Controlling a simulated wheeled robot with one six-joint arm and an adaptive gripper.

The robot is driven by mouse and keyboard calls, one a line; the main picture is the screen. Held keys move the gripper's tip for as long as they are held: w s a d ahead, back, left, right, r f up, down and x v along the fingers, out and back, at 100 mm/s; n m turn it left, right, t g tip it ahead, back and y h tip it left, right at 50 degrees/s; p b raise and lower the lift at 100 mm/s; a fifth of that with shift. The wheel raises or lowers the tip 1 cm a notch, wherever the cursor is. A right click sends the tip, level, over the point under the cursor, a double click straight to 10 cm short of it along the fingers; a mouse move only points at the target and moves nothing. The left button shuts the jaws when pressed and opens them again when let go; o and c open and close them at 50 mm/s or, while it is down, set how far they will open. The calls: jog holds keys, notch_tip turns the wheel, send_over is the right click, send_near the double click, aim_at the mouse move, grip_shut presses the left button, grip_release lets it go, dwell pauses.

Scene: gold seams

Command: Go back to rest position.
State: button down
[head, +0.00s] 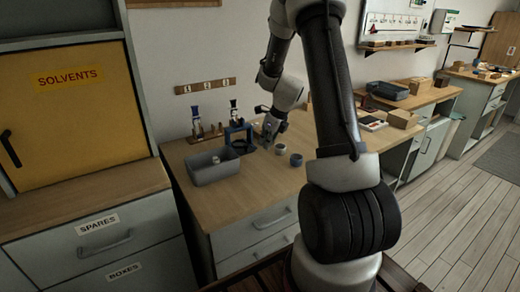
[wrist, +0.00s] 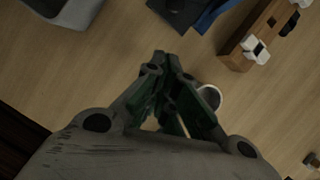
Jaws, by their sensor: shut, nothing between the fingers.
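My gripper (head: 268,128) hangs over the wooden workbench (head: 250,196), close to a blue frame-like stand (head: 249,128). In the wrist view my gripper (wrist: 165,62) has its fingertips together with nothing between them. The bench top shows below it. A round cup with a pale rim (wrist: 211,96) is partly hidden behind the right finger.
On the bench are a grey bin (head: 212,170), a small pale cup (head: 280,149), a blue-grey cup (head: 296,160) and a wooden rack (wrist: 240,52) holding tools. A yellow solvents cabinet (head: 85,110) stands left. Floor (head: 460,200) is clear at right.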

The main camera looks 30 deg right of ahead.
jog(key=s+a+r+n, duration=0.3)
jog(key=s+r+n, duration=0.4)
jog(key=s+n, duration=0.3)
jog(key=s+a+r+n+h, duration=0.1)
jog(key=s+a+r+n, duration=0.2)
jog(key=s+r+n, duration=0.5)
jog(key=s+a+r+n, duration=0.3)
jog(key=s+r+n, duration=0.5)
jog(key=s+n, duration=0.5)
jog(key=shift+s+a+h, duration=0.25)
jog(key=shift+s+h, duration=0.15)
jog(key=shift+s, duration=0.1)
